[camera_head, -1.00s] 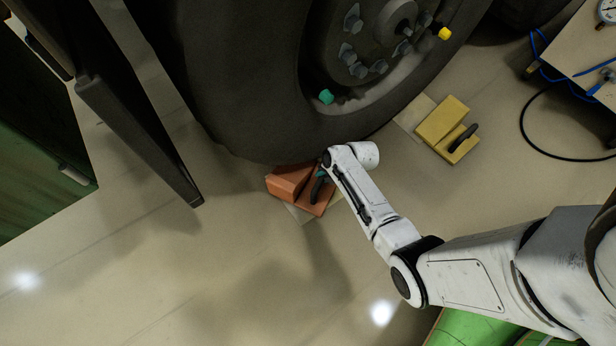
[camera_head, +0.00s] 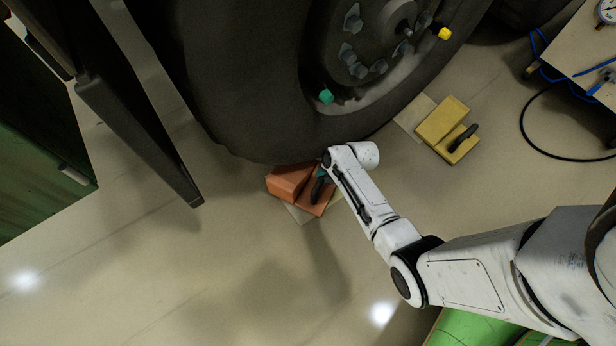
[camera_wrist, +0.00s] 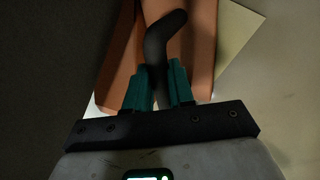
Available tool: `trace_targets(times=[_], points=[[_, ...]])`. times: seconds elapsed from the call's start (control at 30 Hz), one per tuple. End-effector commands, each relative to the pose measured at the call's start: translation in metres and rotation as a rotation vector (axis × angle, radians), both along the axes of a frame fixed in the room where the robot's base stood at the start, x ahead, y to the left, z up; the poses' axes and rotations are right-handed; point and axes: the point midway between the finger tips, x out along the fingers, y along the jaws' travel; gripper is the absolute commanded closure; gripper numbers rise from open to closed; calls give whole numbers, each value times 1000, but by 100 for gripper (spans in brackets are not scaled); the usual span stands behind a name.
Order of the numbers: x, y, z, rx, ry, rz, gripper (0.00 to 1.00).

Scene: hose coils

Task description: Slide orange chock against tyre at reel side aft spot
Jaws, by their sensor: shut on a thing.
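The orange chock (camera_head: 288,183) lies on the floor under the lower edge of the big dark tyre (camera_head: 235,110). In the head view its upper side meets the tyre's outline; I cannot tell whether they touch. A pale square patch (camera_head: 302,216) shows partly from under the chock. My gripper (camera_head: 319,180) is at the chock's right side, partly hidden by my arm. In the wrist view the teal fingers of my gripper (camera_wrist: 159,84) are shut on the chock's dark handle (camera_wrist: 163,40), with the orange body (camera_wrist: 202,50) around it.
A yellow chock (camera_head: 441,122) with a dark handle sits on the floor right of the tyre, by another pale patch. A cart (camera_head: 585,55) with blue and black hoses stands at the upper right. A dark post (camera_head: 140,135) and a green cabinet (camera_head: 40,160) are at left. Floor below the chock is clear.

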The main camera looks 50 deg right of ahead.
Motion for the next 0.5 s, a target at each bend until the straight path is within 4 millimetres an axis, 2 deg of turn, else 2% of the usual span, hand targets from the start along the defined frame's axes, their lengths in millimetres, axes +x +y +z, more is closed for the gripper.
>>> trace_targets(times=[0.5], points=[[1,0,19,0,-2,-1,100]])
